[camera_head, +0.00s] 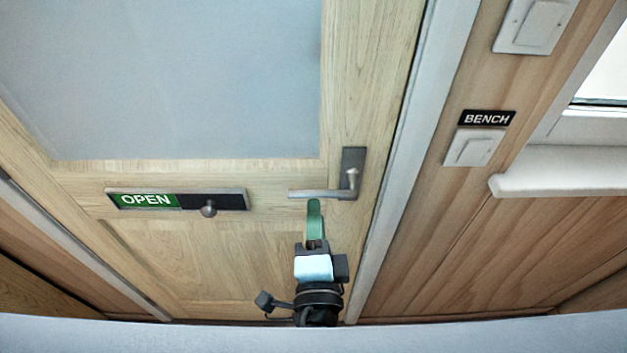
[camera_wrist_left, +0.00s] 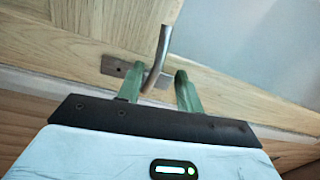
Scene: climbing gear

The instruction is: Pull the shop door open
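The shop door (camera_head: 205,265) is pale wood with a large frosted pane, and it looks shut in its frame. Its grey metal lever handle (camera_head: 325,194) is on the right side and points left, about level. My left gripper (camera_head: 314,208) is just in front of the lever in the head view. In the left wrist view its two green fingers (camera_wrist_left: 160,76) are apart, with the lever handle (camera_wrist_left: 161,52) showing between and beyond them. There are gaps beside the lever, so the fingers are not closed on it. My right gripper is in neither view.
A green and black OPEN slider sign (camera_head: 148,200) with a knob is on the door, left of the handle. A pale door frame (camera_head: 403,165) runs along the right. Beyond it are a BENCH label (camera_head: 487,118), switches (camera_head: 473,148) and a white ledge (camera_head: 550,174).

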